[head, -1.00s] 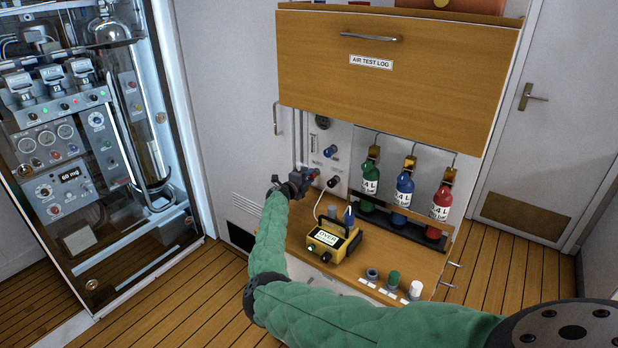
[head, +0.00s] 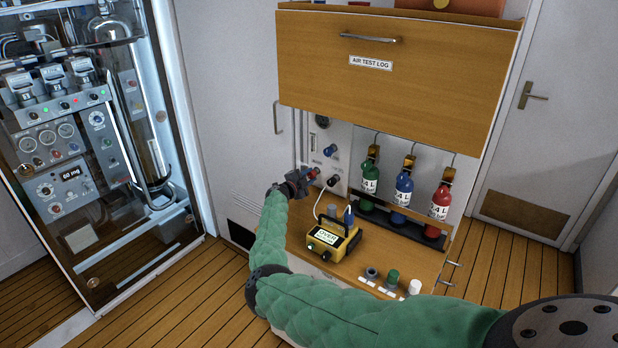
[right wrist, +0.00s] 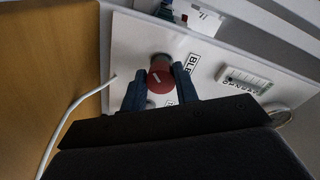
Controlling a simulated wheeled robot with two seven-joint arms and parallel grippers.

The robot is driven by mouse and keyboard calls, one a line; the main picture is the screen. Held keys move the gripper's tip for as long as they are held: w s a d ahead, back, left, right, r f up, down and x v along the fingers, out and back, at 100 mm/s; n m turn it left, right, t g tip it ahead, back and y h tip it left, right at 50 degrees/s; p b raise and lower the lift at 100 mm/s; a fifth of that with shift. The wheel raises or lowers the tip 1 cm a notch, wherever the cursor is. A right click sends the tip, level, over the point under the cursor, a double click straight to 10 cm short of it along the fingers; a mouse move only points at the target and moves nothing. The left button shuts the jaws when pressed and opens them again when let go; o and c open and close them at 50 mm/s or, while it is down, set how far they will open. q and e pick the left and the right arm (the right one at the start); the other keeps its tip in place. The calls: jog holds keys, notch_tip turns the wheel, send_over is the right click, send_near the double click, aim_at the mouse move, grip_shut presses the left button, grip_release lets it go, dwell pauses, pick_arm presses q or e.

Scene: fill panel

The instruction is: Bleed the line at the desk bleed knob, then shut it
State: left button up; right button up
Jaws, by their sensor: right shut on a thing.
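The bleed knob (right wrist: 160,76) is red with a pale mark line, on a white panel (right wrist: 115,50) beside a label that starts "BLE" in the right wrist view. My right gripper (right wrist: 160,84) is shut on the knob, with one finger on each side of it. In the head view my right gripper (head: 311,174) reaches the panel above the desk, and the red knob is a small patch at its tip. My left gripper is not in view.
A yellow meter (head: 334,240) with a lit screen stands on the wooden desk (head: 395,252). Green, blue and red bottles (head: 403,190) stand behind it, with small caps (head: 392,280) at the front edge. A wooden flap (head: 400,80) labelled "AIR TEST LOG" overhangs. A glass-fronted cabinet (head: 95,150) stands left.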

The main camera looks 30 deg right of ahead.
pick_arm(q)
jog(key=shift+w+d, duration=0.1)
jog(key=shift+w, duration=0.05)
pick_arm(e)
jog(key=o, duration=1)
jog(key=shift+w, duration=0.1)
jog(key=shift+c, duration=0.2)
jog(key=shift+a, duration=0.1)
jog(key=shift+s+a+f, duration=0.15)
jog(key=shift+s+a, duration=0.05)
jog(key=shift+a, duration=0.4)
jog(key=b+v, duration=0.1)
jog(key=v, duration=0.3)
jog(key=shift+s+a+b, duration=0.1)
jog(key=shift+b, duration=0.25)
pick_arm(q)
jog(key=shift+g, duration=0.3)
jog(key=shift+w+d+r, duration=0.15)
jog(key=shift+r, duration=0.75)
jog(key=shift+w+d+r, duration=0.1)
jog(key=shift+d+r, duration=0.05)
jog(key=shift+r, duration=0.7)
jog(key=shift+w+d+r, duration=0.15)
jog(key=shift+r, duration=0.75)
pick_arm(e)
jog(key=shift+v, duration=1.1)
